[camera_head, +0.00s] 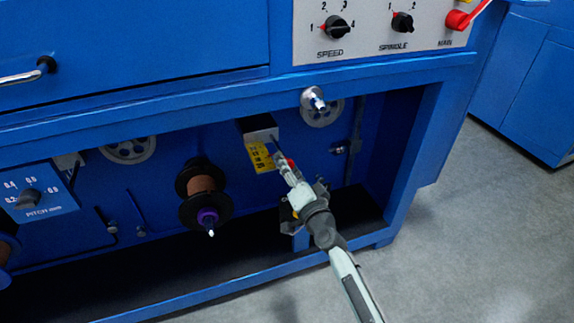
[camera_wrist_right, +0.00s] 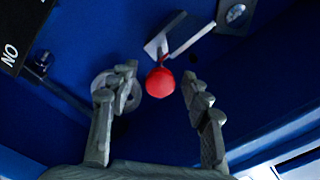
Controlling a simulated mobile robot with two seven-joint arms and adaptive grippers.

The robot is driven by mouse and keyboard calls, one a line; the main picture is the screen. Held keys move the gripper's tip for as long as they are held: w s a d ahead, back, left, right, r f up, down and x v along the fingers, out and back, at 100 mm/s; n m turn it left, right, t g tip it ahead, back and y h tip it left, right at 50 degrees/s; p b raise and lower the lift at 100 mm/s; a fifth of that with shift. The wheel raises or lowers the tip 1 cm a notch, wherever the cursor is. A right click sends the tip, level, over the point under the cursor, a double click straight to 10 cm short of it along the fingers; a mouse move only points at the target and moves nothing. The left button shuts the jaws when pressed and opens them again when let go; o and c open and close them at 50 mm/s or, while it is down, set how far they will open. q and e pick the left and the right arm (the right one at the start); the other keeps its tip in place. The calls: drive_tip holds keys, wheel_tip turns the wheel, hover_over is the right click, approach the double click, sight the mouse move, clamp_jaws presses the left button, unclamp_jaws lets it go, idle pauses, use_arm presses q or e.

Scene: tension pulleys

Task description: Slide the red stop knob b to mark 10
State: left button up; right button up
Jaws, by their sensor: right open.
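The red stop knob (camera_head: 291,163) shows as a small red spot by my right fingertips, beside a yellow scale plate (camera_head: 260,157) whose marks are too small to read. In the right wrist view the red knob (camera_wrist_right: 160,83) is a round ball at the end of a grey metal piece. My right gripper (camera_head: 284,168) reaches in under the blue machine's ledge. It is open, with one finger on each side of the knob and visible gaps in the right wrist view (camera_wrist_right: 159,72). My left gripper is not in view.
A copper spool (camera_head: 202,184) with black flanges stands left of the scale plate. Pale pulleys (camera_head: 128,150) sit on the blue back panel, one of them (camera_head: 322,108) above my gripper. The machine's ledge (camera_head: 200,103) hangs over this recess. Grey floor is open at the right.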

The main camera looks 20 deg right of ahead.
drive_tip(key=shift+w, duration=0.4)
clamp_jaws()
